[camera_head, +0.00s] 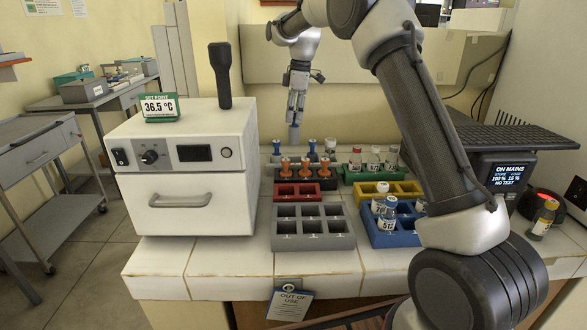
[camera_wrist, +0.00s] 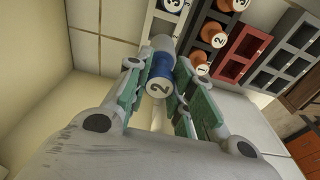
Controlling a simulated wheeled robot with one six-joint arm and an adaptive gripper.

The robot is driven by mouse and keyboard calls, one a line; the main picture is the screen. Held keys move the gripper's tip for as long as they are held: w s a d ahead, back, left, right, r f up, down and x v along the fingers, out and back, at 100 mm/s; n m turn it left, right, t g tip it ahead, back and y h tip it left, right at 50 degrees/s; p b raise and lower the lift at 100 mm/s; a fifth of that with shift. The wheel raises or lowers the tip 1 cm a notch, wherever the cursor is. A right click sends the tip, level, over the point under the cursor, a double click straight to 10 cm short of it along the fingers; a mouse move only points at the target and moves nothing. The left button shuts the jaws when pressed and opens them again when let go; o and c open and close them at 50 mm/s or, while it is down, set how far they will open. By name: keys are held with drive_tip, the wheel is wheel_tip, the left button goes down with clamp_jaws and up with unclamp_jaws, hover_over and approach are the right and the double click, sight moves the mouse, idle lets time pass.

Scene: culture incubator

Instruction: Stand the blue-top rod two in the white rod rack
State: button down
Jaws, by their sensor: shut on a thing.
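The blue-top rod two (camera_wrist: 159,78) is clasped between the fingers of my gripper (camera_wrist: 160,88), its round end marked 2 towards the wrist camera. In the head view my gripper (camera_head: 294,112) points down behind the racks, with the rod's blue part (camera_head: 293,134) at its fingertips. The white rod rack (camera_wrist: 162,24) is at the top of the wrist view, next to the held rod, and holds a blue-top rod marked 3 (camera_wrist: 173,5). In the head view the rack is mostly hidden behind the orange-top rods; blue-top rods (camera_head: 276,147) stand there. The held rod's lower end is hidden.
Orange-top rods (camera_head: 285,166) stand in a black rack in front. A red rack (camera_head: 296,190) and an empty grey rack (camera_head: 313,242) lie nearer. Green, yellow and blue (camera_head: 393,240) racks are to the right. The white incubator (camera_head: 186,210) stands left.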

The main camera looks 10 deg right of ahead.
sight(295, 142)
wheel_tip(295, 142, down, 10)
drive_tip(key=shift+w+d+f, duration=0.1)
drive_tip(key=shift+w+f, duration=0.05)
idle(0.3)
drive_tip(key=c, duration=1.2)
unclamp_jaws()
drive_tip(key=shift+f, duration=0.1)
drive_tip(key=shift+c, duration=0.2)
drive_tip(key=r, duration=0.4)
drive_tip(key=d+r, duration=0.1)
drive_tip(key=r, duration=0.7)
drive_tip(key=shift+s+d+r, duration=0.15)
drive_tip(key=shift+s+d, duration=0.05)
